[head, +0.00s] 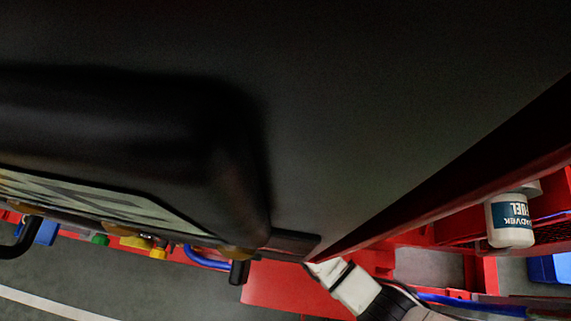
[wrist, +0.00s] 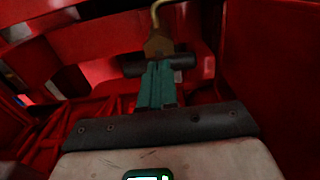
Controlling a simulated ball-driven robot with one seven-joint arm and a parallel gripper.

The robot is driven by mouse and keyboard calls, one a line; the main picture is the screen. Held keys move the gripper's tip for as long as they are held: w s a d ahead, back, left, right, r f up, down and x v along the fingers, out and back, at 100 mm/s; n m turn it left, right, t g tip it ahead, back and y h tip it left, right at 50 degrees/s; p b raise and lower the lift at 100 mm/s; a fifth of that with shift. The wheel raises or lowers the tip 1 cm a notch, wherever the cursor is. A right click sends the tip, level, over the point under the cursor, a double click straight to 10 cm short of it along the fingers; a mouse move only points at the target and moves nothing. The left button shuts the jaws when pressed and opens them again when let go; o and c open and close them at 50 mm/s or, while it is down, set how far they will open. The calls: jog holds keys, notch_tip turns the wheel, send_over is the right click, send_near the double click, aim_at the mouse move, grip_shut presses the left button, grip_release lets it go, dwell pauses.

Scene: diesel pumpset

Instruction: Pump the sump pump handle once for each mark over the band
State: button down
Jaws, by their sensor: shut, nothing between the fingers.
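In the wrist view my gripper (wrist: 158,72) shows as teal fingers that are shut with nothing between them. Just past the fingertips is a dark crosswise bar (wrist: 180,63) with a brass hex fitting (wrist: 158,45) at its middle and a bent brass tube above. This may be the sump pump; I cannot tell whether the fingers touch the bar. In the head view my gripper is hidden. No marks or band can be made out in either view.
A large dark panel (head: 370,110) fills most of the head view. A white canister with a fuel label (head: 511,220) hangs at right. Red framework (wrist: 265,60) surrounds my gripper closely in the wrist view. Grey floor (head: 100,280) shows at lower left.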

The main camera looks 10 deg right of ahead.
jog(key=shift+w+d+r+p, duration=0.15)
jog(key=shift+d+r+p, duration=0.2)
jog(key=shift+r+p, duration=0.25)
jog(key=r+p, duration=0.2)
jog(key=p, duration=0.1)
jog(key=r+p, duration=0.1)
jog(key=r, duration=0.1)
jog(key=shift+a, duration=0.25)
jog(key=shift+f, duration=0.1)
dwell(0.5)
jog(key=shift+f+b, duration=2.1)
jog(key=shift+f, duration=0.95)
jog(key=shift+r, duration=0.1)
jog(key=shift+r+p, duration=3.1)
jog(key=shift+p, duration=0.2)
jog(key=shift+r, duration=0.1)
